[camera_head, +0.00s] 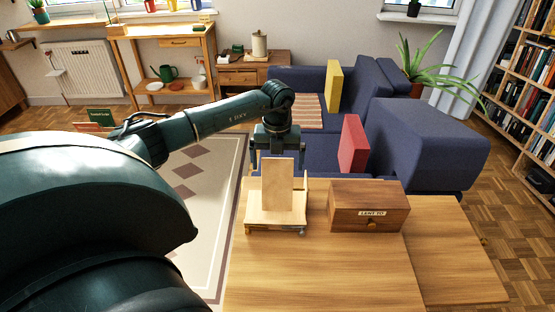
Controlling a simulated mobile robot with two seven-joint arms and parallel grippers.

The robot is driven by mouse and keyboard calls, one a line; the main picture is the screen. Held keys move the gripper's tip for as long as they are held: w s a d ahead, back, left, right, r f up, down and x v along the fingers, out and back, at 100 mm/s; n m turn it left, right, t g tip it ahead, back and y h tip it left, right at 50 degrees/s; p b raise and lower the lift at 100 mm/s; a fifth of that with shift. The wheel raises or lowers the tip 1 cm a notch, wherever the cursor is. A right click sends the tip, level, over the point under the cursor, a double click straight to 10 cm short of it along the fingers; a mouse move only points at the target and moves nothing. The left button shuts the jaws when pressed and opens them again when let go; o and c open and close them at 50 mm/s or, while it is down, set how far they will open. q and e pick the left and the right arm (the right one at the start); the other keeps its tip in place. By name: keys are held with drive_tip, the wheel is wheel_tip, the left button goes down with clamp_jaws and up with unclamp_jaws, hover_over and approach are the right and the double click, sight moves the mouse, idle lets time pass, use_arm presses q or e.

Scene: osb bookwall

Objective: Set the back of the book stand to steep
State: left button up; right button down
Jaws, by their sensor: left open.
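The book stand (276,229) is light wood and stands near the far left edge of the wooden table. Its back panel (278,190) is raised and looks close to upright; its exact setting cannot be told. My left gripper (277,166) comes down from above, just behind the top of the back panel. Its fingers are apart, one on each side of the panel, and the panel hides part of the space between them. I cannot tell whether they touch it. My right gripper is not in view.
A brown wooden box (350,205) with a label and knob stands just right of the stand. The table (320,272) is bare in front. A blue sofa (420,135) with a red cushion (353,144) and a yellow cushion (334,87) stands behind. A patterned rug (205,205) lies left.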

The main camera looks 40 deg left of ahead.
use_arm(q)
drive_tip(key=shift+c, duration=0.6)
drive_tip(key=c, duration=1.3)
drive_tip(key=shift+o, duration=0.2)
